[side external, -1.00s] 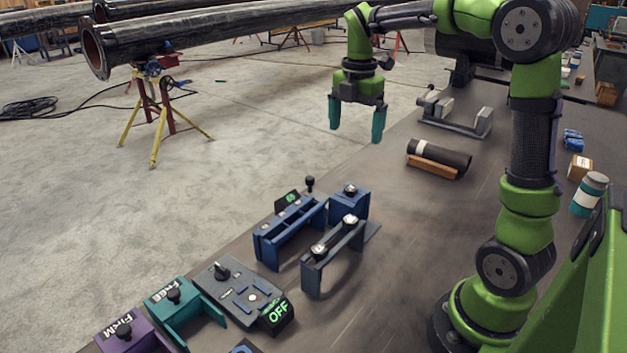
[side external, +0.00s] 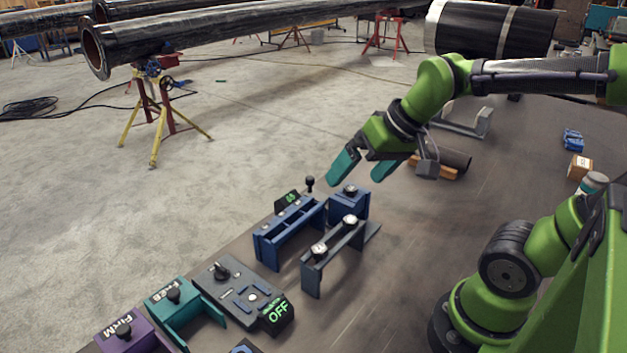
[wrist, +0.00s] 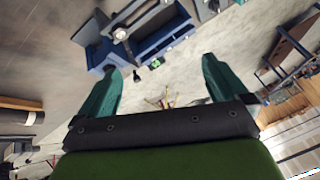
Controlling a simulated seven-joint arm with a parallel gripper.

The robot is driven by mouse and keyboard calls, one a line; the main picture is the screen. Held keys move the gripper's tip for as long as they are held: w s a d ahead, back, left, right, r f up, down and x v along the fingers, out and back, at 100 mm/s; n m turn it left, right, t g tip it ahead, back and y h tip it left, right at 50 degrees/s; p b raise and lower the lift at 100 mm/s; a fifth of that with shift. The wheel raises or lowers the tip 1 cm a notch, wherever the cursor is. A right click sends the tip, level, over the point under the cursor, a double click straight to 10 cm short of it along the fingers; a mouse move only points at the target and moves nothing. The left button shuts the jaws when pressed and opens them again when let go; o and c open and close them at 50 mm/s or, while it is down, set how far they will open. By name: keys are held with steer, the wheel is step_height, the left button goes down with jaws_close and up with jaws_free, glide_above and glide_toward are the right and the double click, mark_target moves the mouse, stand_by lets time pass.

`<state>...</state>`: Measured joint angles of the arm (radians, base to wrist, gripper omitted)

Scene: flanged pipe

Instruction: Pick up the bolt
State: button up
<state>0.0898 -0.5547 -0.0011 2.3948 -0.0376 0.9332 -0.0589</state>
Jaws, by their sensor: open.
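Silver bolt-like heads sit on the dark grey holder, one at its near end (side external: 319,249) and one at its far end (side external: 350,221). Another silver head (side external: 350,189) is on top of the small blue block. I cannot tell which is the task's bolt. My gripper (side external: 356,182) is above and behind the blue block, tilted down to the left, its teal fingers apart and empty. In the wrist view the fingers (wrist: 162,68) are spread, and a round silver head (wrist: 120,34) shows beyond the left finger.
A blue fixture (side external: 290,232) stands beside the dark grey holder (side external: 318,272). A control box reading OFF (side external: 245,292), a teal block (side external: 172,298) and a purple block (side external: 128,335) are nearer. A black cylinder (side external: 456,159) lies on the table behind my gripper.

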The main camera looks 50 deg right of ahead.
steer(key=s+a, duration=0.1)
steer(key=s+a+t, duration=0.1)
steer(key=shift+s+a+y, duration=0.1)
steer(key=shift+s+y, duration=0.2)
steer(key=shift+s+a+r, duration=0.15)
steer(key=shift+r, duration=0.2)
steer(key=shift+c, duration=1.1)
steer(key=shift+a+r, duration=0.1)
steer(key=c, duration=0.5)
